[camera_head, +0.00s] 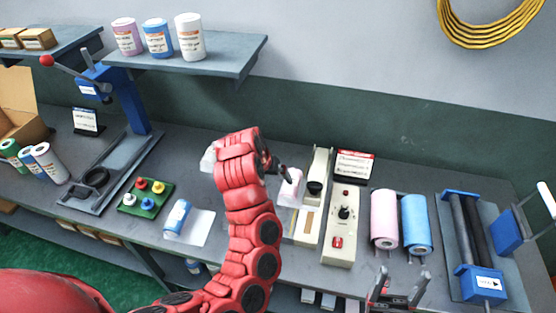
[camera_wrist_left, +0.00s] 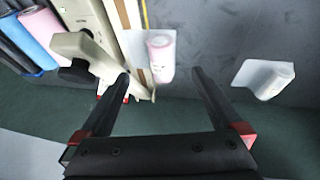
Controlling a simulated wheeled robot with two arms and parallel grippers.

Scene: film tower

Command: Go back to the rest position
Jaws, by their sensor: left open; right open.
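My left gripper (camera_head: 277,168) hangs over the middle of the workbench, partly hidden behind its own red arm. In the left wrist view its two fingers (camera_wrist_left: 160,78) are spread with nothing between them. A small pink-labelled roll (camera_head: 291,188) is just beyond the fingertips on the bench; it also shows in the left wrist view (camera_wrist_left: 161,56). The gripper appears apart from it. My right gripper (camera_head: 398,288) is at the bottom edge of the head view, fingers apart and empty, in front of the pink and blue rolls.
A cream sealing machine (camera_head: 343,228) and a pale press (camera_head: 316,190) stand beside the left gripper. Pink (camera_head: 384,218) and blue rolls (camera_head: 416,222) and a roller unit (camera_head: 470,235) are to the right. A button board (camera_head: 146,198) and blue bottle (camera_head: 177,218) are left. A shelf (camera_head: 235,62) overhangs.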

